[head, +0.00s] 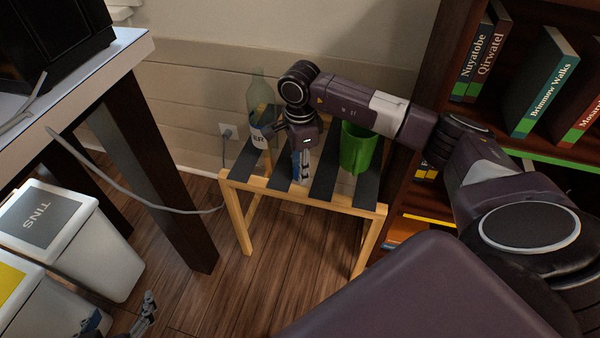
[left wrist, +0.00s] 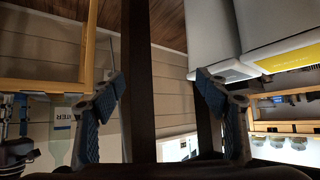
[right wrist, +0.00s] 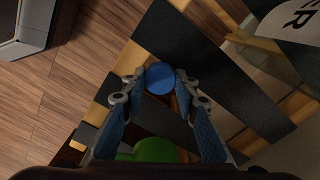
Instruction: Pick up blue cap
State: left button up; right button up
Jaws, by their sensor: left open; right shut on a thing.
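The blue cap (right wrist: 160,78) shows as a round blue disc between the fingertips of my right gripper (right wrist: 160,88) in the right wrist view. The right gripper is shut on it, above the slatted stool (head: 237,178). In the head view my right gripper (head: 301,172) points down at the stool between the bottle and the green mug, and the cap cannot be made out there. My left gripper (left wrist: 159,84) is open and empty in the left wrist view. It shows low in the head view (head: 121,315), near the bins.
A clear bottle (head: 257,112) with a white label stands on the stool's left, and a green mug (head: 354,153) on its right. A bookshelf (head: 432,90) is on the right. A table (head: 128,45), a cable and white bins (head: 105,250) are on the left.

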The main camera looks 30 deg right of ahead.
jog(key=shift+r, duration=0.15)
jog(key=shift+r, duration=0.2)
notch_tip(320, 180, up, 6)
jog(key=shift+f+p, duration=0.1)
jog(key=shift+p, duration=0.75)
pick_arm(q)
jog(key=s+a+f+g+p, duration=0.1)
jog(key=s+a+f+g, duration=0.1)
jog(key=s, duration=0.4)
jog(key=s+a+f+g+y+p, duration=0.1)
jog(key=s+a+f+g, duration=0.1)
jog(key=s+g, duration=0.2)
jog(key=s, duration=0.3)
jog(key=shift+s+f+g+y, duration=0.15)
jog(key=shift+f+g+y, duration=0.15)
jog(key=shift+f, duration=0.05)
pick_arm(e)
notch_tip(320, 180, up, 14)
jog(key=shift+f, duration=0.2)
pick_arm(q)
jog(key=shift+a, duration=0.1)
pick_arm(e)
jog(key=shift+o, duration=1)
grip_shut()
